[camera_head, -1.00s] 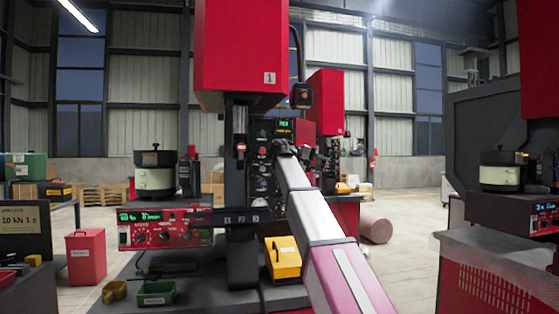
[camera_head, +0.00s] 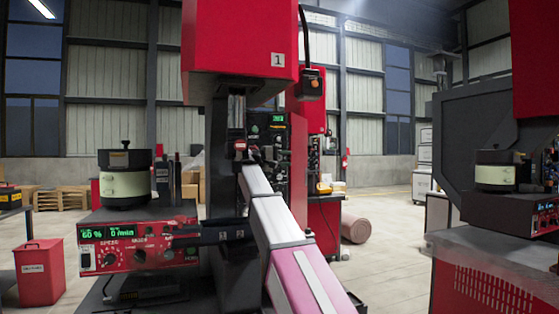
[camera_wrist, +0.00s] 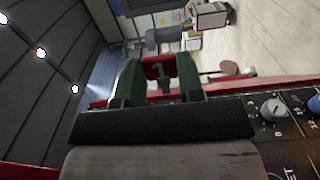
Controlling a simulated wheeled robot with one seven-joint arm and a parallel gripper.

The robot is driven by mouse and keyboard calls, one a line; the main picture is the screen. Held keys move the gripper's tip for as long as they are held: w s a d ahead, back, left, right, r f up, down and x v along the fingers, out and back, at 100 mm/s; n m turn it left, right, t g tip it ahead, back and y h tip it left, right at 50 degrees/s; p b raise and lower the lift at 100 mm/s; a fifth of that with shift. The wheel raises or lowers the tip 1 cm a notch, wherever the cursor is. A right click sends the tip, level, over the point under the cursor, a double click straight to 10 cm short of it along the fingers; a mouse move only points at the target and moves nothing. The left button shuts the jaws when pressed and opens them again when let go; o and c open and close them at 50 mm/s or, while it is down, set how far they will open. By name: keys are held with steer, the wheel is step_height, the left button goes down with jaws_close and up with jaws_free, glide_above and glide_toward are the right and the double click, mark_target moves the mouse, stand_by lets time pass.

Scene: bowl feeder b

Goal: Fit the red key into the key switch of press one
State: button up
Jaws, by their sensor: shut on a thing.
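In the wrist view my gripper (camera_wrist: 158,62) has its two dark green fingers closed on a red key (camera_wrist: 154,72) marked with a 1. In the head view the gripper and key cannot be made out; the arm's far end lies beside press one's column. Press one (camera_head: 236,40) is the large red and dark machine with a 1 on its head. Its dark control panel (camera_head: 275,150) stands just behind the arm end. The wrist view shows a dark panel (camera_wrist: 285,135) at lower right with knobs. I cannot pick out the key switch.
A red control box (camera_head: 138,245) with a feeder bowl (camera_head: 127,173) stands left of the press column. A red bin (camera_head: 39,272) is at far left. A second machine with a bowl (camera_head: 497,170) is on the right. Open floor lies between.

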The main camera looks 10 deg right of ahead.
steer(key=shift+w+a, duration=0.1)
stand_by(0.5)
steer(key=shift+w+a, duration=0.2)
steer(key=shift+w, duration=0.75)
steer(key=shift+w+a, duration=0.15)
steer(key=shift+w, duration=0.75)
steer(key=shift+w+a, duration=0.2)
steer(key=shift+w, duration=0.75)
steer(key=shift+w+a, duration=0.15)
steer(key=shift+w, duration=0.55)
steer(key=shift+w+a, duration=0.1)
steer(key=shift+w, duration=0.55)
stand_by(3.2)
